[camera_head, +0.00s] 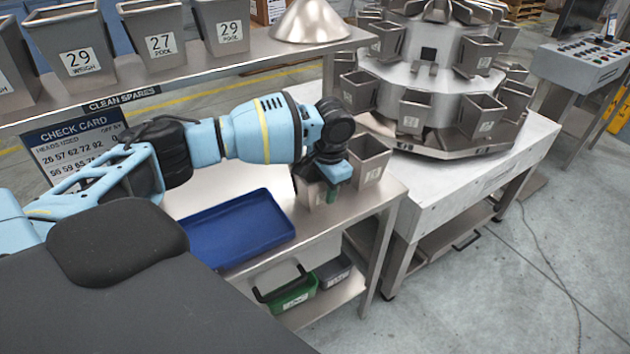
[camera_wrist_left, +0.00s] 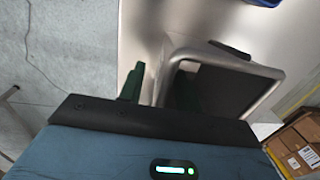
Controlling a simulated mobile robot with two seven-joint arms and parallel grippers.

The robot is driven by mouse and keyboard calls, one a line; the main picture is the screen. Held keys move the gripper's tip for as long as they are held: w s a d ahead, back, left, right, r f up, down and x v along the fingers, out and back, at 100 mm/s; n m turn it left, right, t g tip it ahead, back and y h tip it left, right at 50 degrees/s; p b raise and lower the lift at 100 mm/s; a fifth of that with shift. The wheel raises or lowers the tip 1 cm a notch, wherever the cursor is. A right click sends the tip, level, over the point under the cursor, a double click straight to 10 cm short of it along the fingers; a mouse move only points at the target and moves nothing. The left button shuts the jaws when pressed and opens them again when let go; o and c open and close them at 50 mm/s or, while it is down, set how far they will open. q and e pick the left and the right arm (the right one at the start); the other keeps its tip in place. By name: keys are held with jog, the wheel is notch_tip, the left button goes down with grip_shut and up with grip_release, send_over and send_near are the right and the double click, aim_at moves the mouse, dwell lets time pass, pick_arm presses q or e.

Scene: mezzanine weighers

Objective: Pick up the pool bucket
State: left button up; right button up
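Two open-topped steel buckets stand on the lower steel bench in the head view. The nearer bucket (camera_head: 312,194) is partly hidden by my left gripper (camera_head: 328,190); the other bucket (camera_head: 369,160) stands just behind and to the right. No label is readable on either, so I cannot tell which is the pool bucket. In the left wrist view a bucket's rounded rim (camera_wrist_left: 272,72) and dark inside face the camera. One green fingertip (camera_wrist_left: 133,82) is outside its left wall, with a gap; the other finger seems to be in the dark opening. My right gripper is out of view.
A blue tray (camera_head: 240,228) lies left of the buckets. A green crate (camera_head: 292,294) sits below. The multihead weigher (camera_head: 430,80) is behind right.

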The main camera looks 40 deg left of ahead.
pick_arm(q)
jog(key=shift+f, duration=0.1)
dwell(0.5)
grip_shut()
